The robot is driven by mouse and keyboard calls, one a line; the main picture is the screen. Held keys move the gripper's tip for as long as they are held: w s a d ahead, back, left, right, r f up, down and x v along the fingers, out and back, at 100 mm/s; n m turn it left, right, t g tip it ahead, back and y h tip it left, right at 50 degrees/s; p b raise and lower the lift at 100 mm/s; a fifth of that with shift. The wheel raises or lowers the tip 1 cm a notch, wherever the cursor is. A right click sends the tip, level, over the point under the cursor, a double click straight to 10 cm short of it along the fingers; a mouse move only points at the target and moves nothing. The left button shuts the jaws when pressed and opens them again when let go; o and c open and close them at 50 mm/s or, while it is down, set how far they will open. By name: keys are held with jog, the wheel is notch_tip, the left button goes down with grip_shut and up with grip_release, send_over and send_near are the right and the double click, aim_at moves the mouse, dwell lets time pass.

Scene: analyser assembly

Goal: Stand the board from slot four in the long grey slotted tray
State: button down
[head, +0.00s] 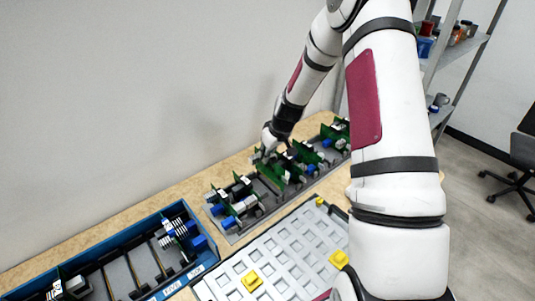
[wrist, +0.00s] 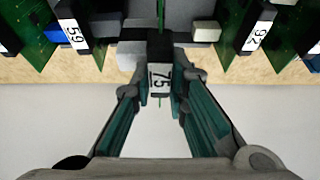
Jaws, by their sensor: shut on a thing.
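My gripper (wrist: 160,88) is shut on the dark end block of a board (wrist: 159,75), with a label reading 75 between the teal fingers. The board's thin green edge shows end-on above the block. In the head view my gripper (head: 275,143) is over the middle of the long grey slotted tray (head: 232,238). The held board is mostly hidden by the gripper and neighbouring boards there. I cannot tell whether its lower edge is seated in the tray. Boards labelled 59 (wrist: 75,33) and 92 (wrist: 258,28) stand on either side, apart from it.
Several green boards stand along the grey tray. A blue rack (head: 150,232) with dividers and some boards is at the lower left. A pale perforated plate (head: 285,262) with yellow pieces lies in front. The wall is close behind the table.

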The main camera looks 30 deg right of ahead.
jog(key=shift+f, duration=0.2)
jog(key=shift+f, duration=0.95)
dwell(0.4)
jog(key=shift+f, duration=0.55)
dwell(0.3)
jog(key=shift+f+b, duration=0.4)
jog(key=shift+f, duration=0.75)
dwell(0.7)
